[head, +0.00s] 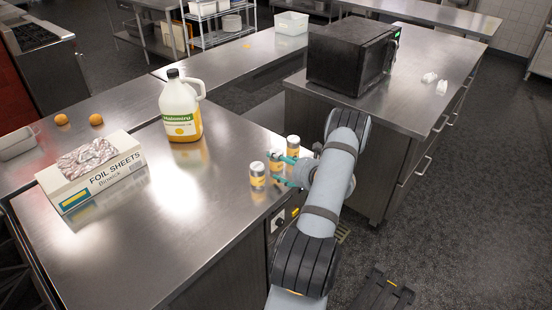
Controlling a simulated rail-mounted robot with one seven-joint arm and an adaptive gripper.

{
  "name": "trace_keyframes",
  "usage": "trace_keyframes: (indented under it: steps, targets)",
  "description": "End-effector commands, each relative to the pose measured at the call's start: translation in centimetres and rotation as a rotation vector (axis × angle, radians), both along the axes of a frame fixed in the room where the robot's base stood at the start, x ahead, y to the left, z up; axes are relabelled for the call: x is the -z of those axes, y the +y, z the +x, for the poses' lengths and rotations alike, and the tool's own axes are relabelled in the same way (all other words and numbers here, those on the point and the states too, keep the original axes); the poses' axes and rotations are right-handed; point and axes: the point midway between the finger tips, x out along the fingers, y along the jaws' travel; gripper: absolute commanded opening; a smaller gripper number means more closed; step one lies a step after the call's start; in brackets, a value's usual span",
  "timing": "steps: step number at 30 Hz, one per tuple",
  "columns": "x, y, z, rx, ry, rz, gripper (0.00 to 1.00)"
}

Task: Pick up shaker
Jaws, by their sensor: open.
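Several small shakers with pale tops and yellow labels stand upright at the right edge of the steel counter. The nearest shaker (257,176) is to the left of my gripper. Another shaker (293,147) stands behind the gripper. A third pale object (276,163) shows between them, partly hidden. My gripper (276,170), with teal fingers, is open and low at the counter edge among the shakers. One finger is near the front shaker and the other is farther back. I cannot tell whether either finger touches a shaker.
A juice jug (181,110) and a foil sheets box (93,177) stand on the same counter (130,255). Two orange fruits lie behind the box. A black microwave (352,55) and small white shakers (429,77) are on the right counter. The counter's front middle is clear.

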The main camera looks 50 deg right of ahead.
Motion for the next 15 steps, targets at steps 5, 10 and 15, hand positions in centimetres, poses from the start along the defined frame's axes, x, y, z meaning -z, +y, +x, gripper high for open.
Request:
trace_keyframes:
  steps: [5,10,15]
  targets:
    - [0.7,-0.5,1.9,-0.001,0.000,-0.001,0.64]
    - [1.1,-0.7,2.3,0.001,0.000,0.001,0.64]
    - [1.0,-0.7,2.3,0.001,0.000,0.000,0.62]
